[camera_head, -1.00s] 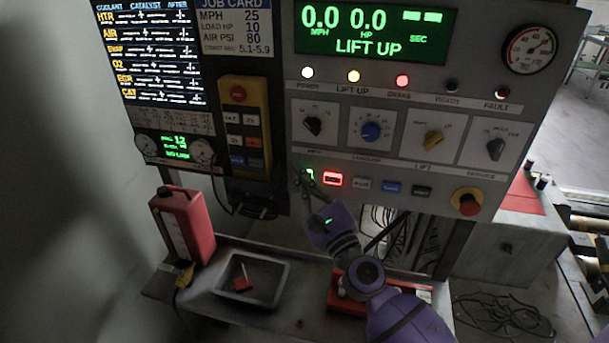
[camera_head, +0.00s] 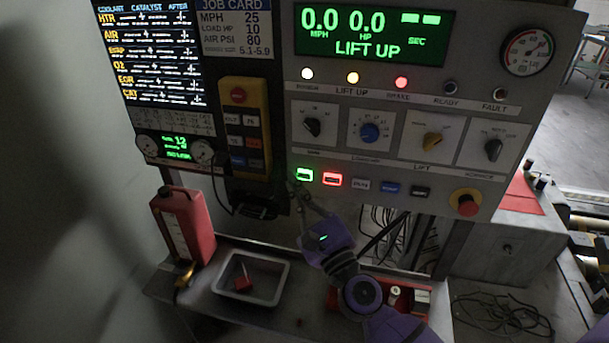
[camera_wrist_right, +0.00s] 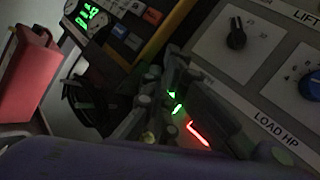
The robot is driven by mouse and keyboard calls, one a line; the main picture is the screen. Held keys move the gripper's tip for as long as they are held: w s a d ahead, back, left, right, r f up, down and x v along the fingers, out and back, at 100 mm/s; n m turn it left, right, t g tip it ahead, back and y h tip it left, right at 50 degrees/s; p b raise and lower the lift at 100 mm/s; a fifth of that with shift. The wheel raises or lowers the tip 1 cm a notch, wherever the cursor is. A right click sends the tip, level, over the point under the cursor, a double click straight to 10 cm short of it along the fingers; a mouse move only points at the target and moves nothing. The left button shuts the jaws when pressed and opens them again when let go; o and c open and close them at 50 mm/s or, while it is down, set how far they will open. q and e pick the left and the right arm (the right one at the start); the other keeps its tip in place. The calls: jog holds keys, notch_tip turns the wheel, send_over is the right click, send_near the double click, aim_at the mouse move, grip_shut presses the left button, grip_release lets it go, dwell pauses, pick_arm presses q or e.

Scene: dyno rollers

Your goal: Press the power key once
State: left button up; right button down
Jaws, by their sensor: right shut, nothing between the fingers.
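A row of small keys runs along the bottom of the grey panel. The leftmost key (camera_head: 304,175) glows green, and beside it a key (camera_head: 332,179) glows red; I cannot read the labels on either. The white lamp above the panel's left dial is lit. My right gripper (camera_head: 296,189) is shut and empty, just below and left of the green key. In the right wrist view its fingers (camera_wrist_right: 172,85) partly cover the green key (camera_wrist_right: 178,108); contact cannot be told. My left gripper is not in view.
A red emergency button (camera_head: 467,204) sits at the panel's lower right. A yellow pendant (camera_head: 236,95) hangs left of the panel. Below are a red jug (camera_head: 184,225), a grey tray (camera_head: 221,287) and a red box (camera_head: 421,302) on the shelf.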

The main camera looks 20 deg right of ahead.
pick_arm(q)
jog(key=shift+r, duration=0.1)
pick_arm(e)
jog(key=shift+s+a, duration=0.75)
jog(key=shift+s, duration=0.35)
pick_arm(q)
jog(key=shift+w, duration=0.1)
